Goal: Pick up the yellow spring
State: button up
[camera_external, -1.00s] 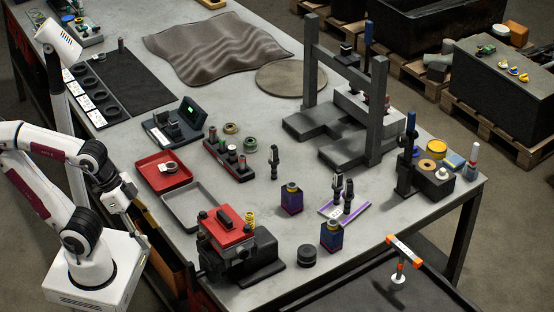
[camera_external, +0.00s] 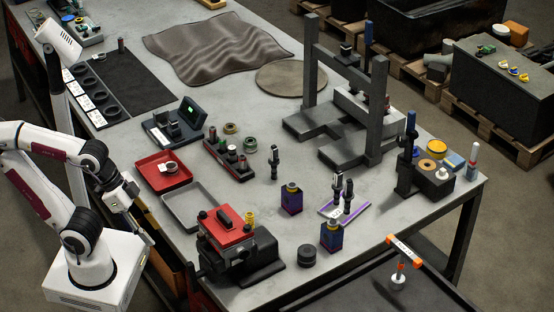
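The yellow spring (camera_external: 250,219) stands upright at the back right of the red-topped vise-like block (camera_external: 225,230), near the front of the bench. Its lower part is partly hidden by the block. My gripper (camera_external: 138,205) hangs off the left edge of the bench, beside the red and grey trays and well to the left of the spring. It is small and dark in the picture, and its finger opening cannot be made out.
Purple-blue boxes (camera_external: 291,202) and dark injector-like parts (camera_external: 274,162) stand to the right. A tall grey press frame (camera_external: 376,110) stands behind.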

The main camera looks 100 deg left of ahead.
jog(key=w+a+r+t+y, duration=0.3)
jog(key=w+a+r+y, duration=0.1)
jog(key=w+a, duration=0.8)
jog(key=w+a+y, duration=0.3)
jog(key=a, duration=1.4)
jog(key=n+t+h, duration=0.1)
jog(key=t+h, duration=0.3)
jog(key=h, duration=0.1)
send_near(250, 221)
jog(key=a, duration=0.1)
jog(key=w+a, duration=0.1)
jog(key=shift+w+a+f, duration=0.1)
jog(key=shift+w+a, duration=0.15)
jog(key=shift+a, duration=0.05)
jog(key=shift+s+d+f+t+h, duration=0.1)
jog(key=shift+d+f+t+h, duration=0.1)
jog(key=shift+d+t+h, duration=0.15)
jog(key=shift+x, duration=1.3)
